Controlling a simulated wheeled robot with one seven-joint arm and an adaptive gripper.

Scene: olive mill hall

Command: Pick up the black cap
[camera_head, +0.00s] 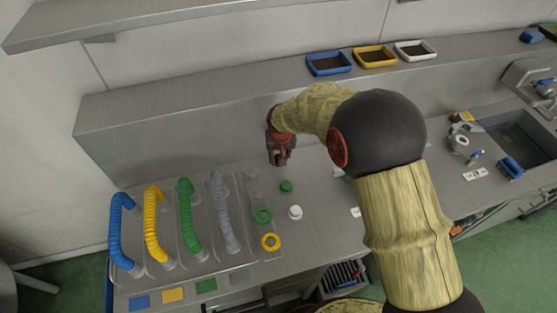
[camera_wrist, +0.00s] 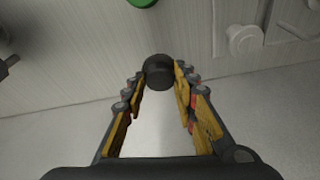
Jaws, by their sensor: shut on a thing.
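The black cap (camera_wrist: 158,70) is a short dark cylinder between the two fingertips in the wrist view. My gripper (camera_wrist: 160,80) is shut on it, one padded finger on each side. In the head view my gripper (camera_head: 280,156) points down over the steel counter, left of the middle. The cap cannot be told apart from the dark fingers there.
Several coloured hoses, including a blue hose (camera_head: 117,232), stand at left. A blue tray (camera_head: 329,64) is on the shelf.

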